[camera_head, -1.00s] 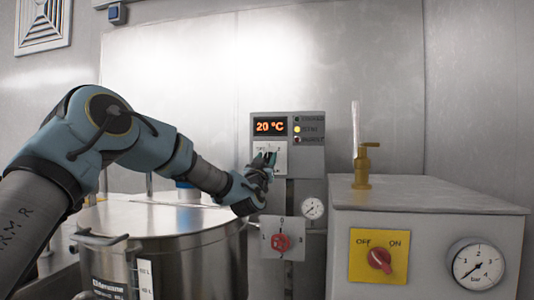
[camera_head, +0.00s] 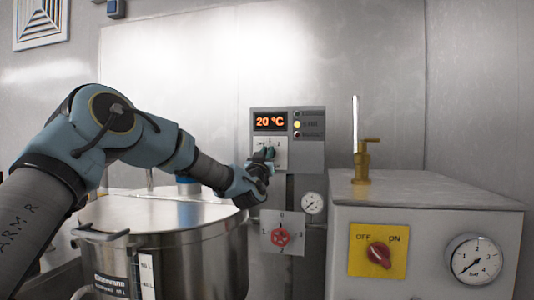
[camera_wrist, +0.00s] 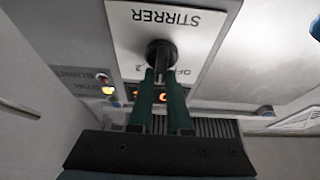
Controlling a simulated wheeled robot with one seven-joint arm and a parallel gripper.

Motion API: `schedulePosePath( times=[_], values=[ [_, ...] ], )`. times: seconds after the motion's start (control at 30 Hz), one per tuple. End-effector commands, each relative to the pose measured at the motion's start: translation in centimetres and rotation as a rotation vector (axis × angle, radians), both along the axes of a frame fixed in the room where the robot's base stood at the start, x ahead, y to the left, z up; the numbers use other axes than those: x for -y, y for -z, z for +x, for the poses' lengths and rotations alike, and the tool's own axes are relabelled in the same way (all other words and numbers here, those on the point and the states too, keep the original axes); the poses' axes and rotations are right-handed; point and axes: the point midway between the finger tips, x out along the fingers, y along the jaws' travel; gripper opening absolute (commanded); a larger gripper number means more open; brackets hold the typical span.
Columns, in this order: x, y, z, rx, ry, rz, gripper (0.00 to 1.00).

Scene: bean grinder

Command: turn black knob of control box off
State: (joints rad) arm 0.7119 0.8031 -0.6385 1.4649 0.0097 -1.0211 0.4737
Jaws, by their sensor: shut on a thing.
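The grey control box (camera_head: 312,154) hangs on the back wall, with a "20 °C" display (camera_head: 270,121) in orange and a lit yellow lamp (camera_head: 297,125). A white plate marked STIRRER (camera_wrist: 172,22) carries the black knob (camera_wrist: 160,54), seen upside down in the wrist view. My gripper (camera_head: 265,156) is in front of this plate. In the wrist view, the green fingers of my gripper (camera_wrist: 160,82) are shut on the black knob. The fingers hide part of the plate's markings, so I cannot read the knob's setting.
A steel pot (camera_head: 180,260) stands below my arm. A red knob (camera_head: 281,237) on a plate and a small gauge (camera_head: 313,203) are below the box. At right is a grey cabinet (camera_head: 430,196) with a yellow switch plate (camera_head: 362,268), a gauge (camera_head: 474,259) and a brass valve (camera_head: 363,165).

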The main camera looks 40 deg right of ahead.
Motion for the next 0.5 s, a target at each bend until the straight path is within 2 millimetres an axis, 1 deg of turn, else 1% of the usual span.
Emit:
schedulePosePath(
  times=[0.33, 0.5],
  values=[
    [-0.01, 0.05, -0.02, -0.004, 0.0, -0.002, 0.0],
    [-0.01, 0.21, -0.03, -0.035, 0.0, -0.024, 0.0]
  ],
)
